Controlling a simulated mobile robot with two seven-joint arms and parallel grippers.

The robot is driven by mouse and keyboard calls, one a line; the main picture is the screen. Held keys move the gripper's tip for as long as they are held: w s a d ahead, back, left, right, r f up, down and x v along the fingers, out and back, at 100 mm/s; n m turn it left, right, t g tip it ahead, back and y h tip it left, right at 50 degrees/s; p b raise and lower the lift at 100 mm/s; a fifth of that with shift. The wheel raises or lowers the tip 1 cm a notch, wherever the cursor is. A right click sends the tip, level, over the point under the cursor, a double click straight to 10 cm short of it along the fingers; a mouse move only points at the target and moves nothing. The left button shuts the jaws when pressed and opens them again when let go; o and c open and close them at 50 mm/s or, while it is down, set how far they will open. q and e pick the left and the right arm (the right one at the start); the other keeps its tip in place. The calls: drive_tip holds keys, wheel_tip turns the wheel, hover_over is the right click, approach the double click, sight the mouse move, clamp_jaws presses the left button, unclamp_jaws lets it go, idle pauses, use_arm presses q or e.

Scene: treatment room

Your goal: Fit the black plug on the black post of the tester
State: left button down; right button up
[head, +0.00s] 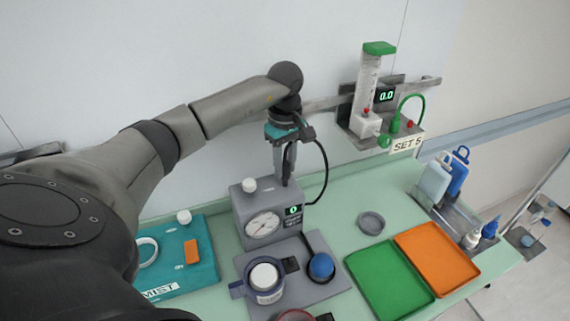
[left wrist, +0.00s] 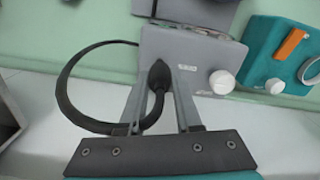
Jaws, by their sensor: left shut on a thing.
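The tester is a grey box (head: 249,239) with a round dial, a green lit display and a white knob. My left gripper (head: 287,178) points down over the back of its top. It is shut on the black plug (left wrist: 158,75), and a black cable (head: 325,165) loops from it down to the right. In the left wrist view the fingertips (left wrist: 161,82) and plug lie over the edge of the tester (left wrist: 165,43), near a small label. I cannot tell whether the plug touches the top. The black post cannot be made out. My right gripper is not in view.
A teal unit (head: 200,275) stands left of the tester. Green (head: 388,280) and orange (head: 437,258) trays lie at the right. A wall unit marked SET 5 (head: 407,144) hangs above the bench.

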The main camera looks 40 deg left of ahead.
sight(285, 174)
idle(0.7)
use_arm(q)
drive_tip(key=shift+f+b, duration=1.35)
drive_tip(key=shift+f, duration=0.2)
idle(1.2)
drive_tip(key=c, duration=0.5)
unclamp_jaws()
drive_tip(key=shift+r+p, duration=2.5)
drive_tip(key=shift+r, duration=1)
